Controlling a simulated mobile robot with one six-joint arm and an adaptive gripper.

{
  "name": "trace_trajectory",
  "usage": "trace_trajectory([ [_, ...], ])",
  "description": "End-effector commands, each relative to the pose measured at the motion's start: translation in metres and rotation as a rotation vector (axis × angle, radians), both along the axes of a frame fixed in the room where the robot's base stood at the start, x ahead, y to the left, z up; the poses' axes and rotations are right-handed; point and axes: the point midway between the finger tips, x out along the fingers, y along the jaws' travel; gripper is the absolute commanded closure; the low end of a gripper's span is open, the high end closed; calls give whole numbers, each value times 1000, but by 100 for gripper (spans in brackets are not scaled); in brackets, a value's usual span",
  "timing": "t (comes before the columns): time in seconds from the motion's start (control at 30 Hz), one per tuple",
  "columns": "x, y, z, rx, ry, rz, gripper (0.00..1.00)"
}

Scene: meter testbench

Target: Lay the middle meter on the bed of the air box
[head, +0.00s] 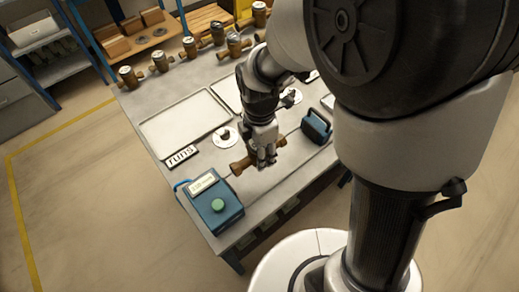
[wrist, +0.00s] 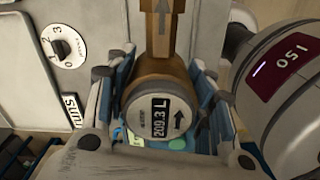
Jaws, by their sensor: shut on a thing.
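My gripper (head: 265,156) is shut on a brass meter (head: 241,165) near the table's front edge. In the wrist view the meter (wrist: 158,112) sits between the two fingers, its round face with a dark display reading 209.3 L towards the camera. Its brass pipe runs up the picture with an arrow on it. The air box (head: 228,212) is teal with a lit display and a green button, at the front left corner. A blue end block (head: 316,127) stands to the right. The meter is between them; whether it touches the bed cannot be told.
A "runs" plate (head: 183,155) and a pale tray (head: 185,122) lie behind the air box. A white dial (head: 225,137) is near my gripper; a numbered dial (wrist: 65,46) shows in the wrist view. Several other meters stand along the table's back edge.

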Motion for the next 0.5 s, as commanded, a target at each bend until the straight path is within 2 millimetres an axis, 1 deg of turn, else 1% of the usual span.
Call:
trace_trajectory([
  [0.1,-1,2,-2,1,-2,36,100],
  [0.27,-1,2,-8,1,-2,39,100],
  [0.5,-1,1,-27,0,0,36,100],
])
